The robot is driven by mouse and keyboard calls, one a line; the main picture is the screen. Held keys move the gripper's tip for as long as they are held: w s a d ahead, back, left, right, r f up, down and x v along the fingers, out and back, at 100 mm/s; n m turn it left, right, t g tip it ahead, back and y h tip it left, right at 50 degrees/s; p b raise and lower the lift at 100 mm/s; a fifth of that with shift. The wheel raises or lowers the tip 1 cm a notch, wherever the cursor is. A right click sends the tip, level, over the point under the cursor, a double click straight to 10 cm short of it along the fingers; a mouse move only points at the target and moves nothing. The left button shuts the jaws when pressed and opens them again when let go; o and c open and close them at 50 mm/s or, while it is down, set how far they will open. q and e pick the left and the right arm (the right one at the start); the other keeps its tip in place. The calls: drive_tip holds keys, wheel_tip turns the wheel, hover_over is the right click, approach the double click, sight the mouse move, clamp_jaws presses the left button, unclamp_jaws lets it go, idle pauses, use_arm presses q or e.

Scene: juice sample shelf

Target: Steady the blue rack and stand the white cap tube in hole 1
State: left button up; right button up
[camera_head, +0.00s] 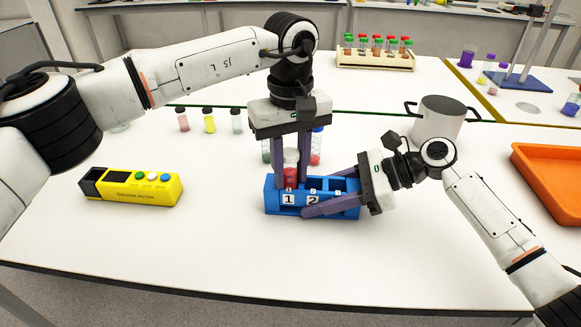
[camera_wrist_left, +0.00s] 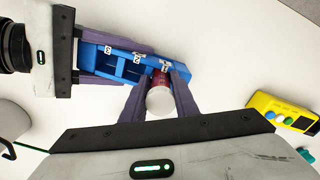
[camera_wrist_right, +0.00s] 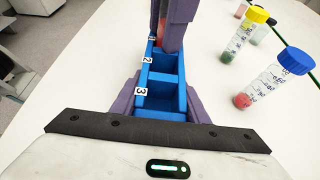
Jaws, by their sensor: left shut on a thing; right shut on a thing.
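The white cap tube (camera_head: 291,157) is upright, with dark red contents, at hole 1 of the blue rack (camera_head: 270,199). My left gripper (camera_head: 290,180) points down and is shut on the tube. In the left wrist view the white cap (camera_wrist_left: 159,102) sits between its fingers. The tube's lower end is hidden, so its depth in the hole cannot be told. My right gripper (camera_head: 328,194) is shut on the rack from the right, one finger along each long side. In the right wrist view the compartments by labels 2 and 3 (camera_wrist_right: 160,98) look empty.
A yellow-capped tube (camera_wrist_right: 243,36) and a blue-capped tube (camera_wrist_right: 275,80) stand just behind the rack. A yellow colour meter (camera_head: 140,190) lies to the left. A grey pot (camera_head: 438,120) and an orange tray (camera_head: 545,180) are to the right. The table front is clear.

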sight(291, 153)
use_arm(q)
drive_tip(key=shift+f, duration=0.15)
drive_tip(key=shift+r, duration=2.4)
drive_tip(key=o, duration=1.2)
drive_tip(key=shift+c, duration=0.2)
drive_tip(key=shift+r, duration=0.1)
wheel_tip(291, 153, up, 12)
